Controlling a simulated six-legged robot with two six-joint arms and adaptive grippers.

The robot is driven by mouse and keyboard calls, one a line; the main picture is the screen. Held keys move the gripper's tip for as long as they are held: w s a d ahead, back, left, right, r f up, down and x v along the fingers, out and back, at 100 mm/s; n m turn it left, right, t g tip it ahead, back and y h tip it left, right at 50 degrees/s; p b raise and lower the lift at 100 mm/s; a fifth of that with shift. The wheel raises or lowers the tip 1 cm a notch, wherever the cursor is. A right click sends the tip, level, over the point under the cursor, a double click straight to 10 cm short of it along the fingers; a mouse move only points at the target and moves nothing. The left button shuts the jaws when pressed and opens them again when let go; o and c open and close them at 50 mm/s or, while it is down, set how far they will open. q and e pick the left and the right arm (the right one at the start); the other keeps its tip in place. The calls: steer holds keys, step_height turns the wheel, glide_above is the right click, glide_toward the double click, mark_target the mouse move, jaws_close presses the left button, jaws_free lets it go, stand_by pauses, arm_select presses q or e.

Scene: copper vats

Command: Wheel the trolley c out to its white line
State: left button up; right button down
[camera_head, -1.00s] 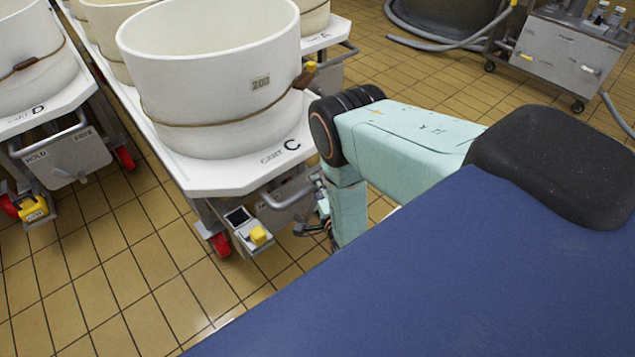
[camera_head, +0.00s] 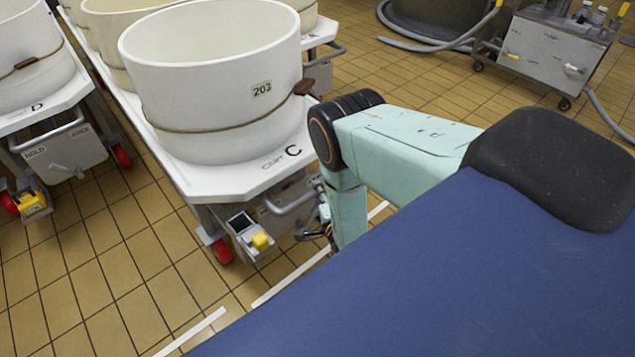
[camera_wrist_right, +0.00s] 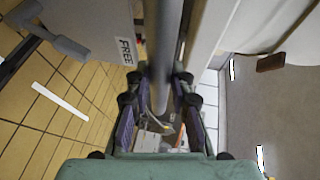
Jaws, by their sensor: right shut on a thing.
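Trolley c (camera_head: 240,185) is a white-topped cart marked C, bearing a large white vat (camera_head: 215,100) labelled 203. Its front handle bar (camera_head: 295,203) is grey. My right gripper (camera_head: 322,222) is at the right end of this handle, partly hidden by my forearm. In the right wrist view, the fingers of my right gripper (camera_wrist_right: 160,95) are shut around the grey bar (camera_wrist_right: 166,45). White line pieces (camera_head: 290,277) lie on the floor in front of the trolley, partly hidden by my body. One white strip also shows in the right wrist view (camera_wrist_right: 60,101). My left gripper is out of view.
Cart D (camera_head: 65,150) stands close on the left with its own vat. Another cart (camera_head: 322,32) stands behind on the right. A steel cabinet on wheels (camera_head: 550,50) and grey hoses (camera_head: 430,42) are at the back right. Tiled floor lies clear at front left.

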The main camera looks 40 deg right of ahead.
steer(key=shift+w+a, duration=0.1)
steer(key=shift+w, duration=0.4)
steer(key=shift+w+f, duration=0.1)
steer(key=shift+f, duration=0.25)
steer(key=c, duration=1.5)
jaws_free()
steer(key=shift+o, duration=1.4)
steer(key=shift+s+r, duration=0.2)
steer(key=shift+r, duration=0.05)
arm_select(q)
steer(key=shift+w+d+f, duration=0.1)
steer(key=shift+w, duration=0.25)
arm_select(e)
steer(key=shift+o, duration=0.3)
steer(key=shift+w+f, duration=0.1)
steer(key=shift+w, duration=0.05)
steer(key=shift+s, duration=0.3)
steer(key=v, duration=1.1)
steer(key=shift+s, duration=0.25)
